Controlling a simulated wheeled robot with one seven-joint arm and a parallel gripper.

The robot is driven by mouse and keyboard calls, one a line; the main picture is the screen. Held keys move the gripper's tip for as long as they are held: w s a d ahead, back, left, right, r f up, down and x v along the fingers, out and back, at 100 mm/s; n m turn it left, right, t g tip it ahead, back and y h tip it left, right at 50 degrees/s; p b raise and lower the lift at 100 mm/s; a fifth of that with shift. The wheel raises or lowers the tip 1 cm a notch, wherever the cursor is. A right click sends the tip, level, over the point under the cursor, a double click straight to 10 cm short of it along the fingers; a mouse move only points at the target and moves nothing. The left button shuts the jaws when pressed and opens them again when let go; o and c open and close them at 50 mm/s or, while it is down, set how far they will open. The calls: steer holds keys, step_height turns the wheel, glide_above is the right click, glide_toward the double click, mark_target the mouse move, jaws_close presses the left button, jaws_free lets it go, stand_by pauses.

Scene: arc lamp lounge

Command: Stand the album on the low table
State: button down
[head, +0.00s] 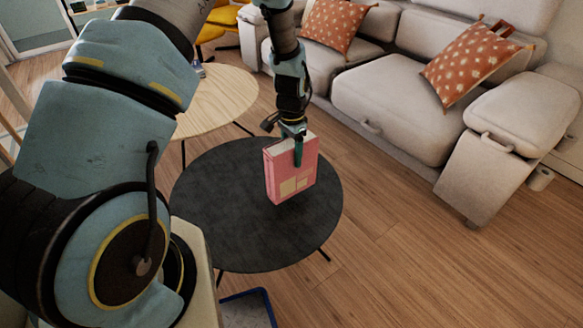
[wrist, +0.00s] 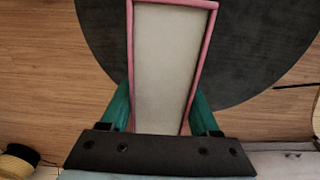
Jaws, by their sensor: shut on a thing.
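The album (head: 291,172) is a thick pink book with cream patches on its cover. It is upright at the dark round low table (head: 215,195); I cannot tell whether its lower edge touches the top. My gripper (head: 299,148) points down and is shut on the album's upper part, one green finger showing on the near cover. In the wrist view the album (wrist: 168,65) shows its pale page edges between pink covers, with the green fingers of my gripper (wrist: 160,108) on both sides. The dark table (wrist: 240,60) lies beneath it.
A light wooden round table (head: 225,100) stands behind the dark one, with a small object on it. A beige sofa (head: 385,100) with orange patterned cushions (head: 338,24) is at the back right. A blue-rimmed bin or tray (head: 247,308) is at the front. Wooden floor is clear at right.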

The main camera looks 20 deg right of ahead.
mark_target(284, 180)
steer(key=shift+f, duration=2.15)
steer(key=shift+f, duration=0.1)
steer(key=shift+c, duration=0.6)
jaws_free()
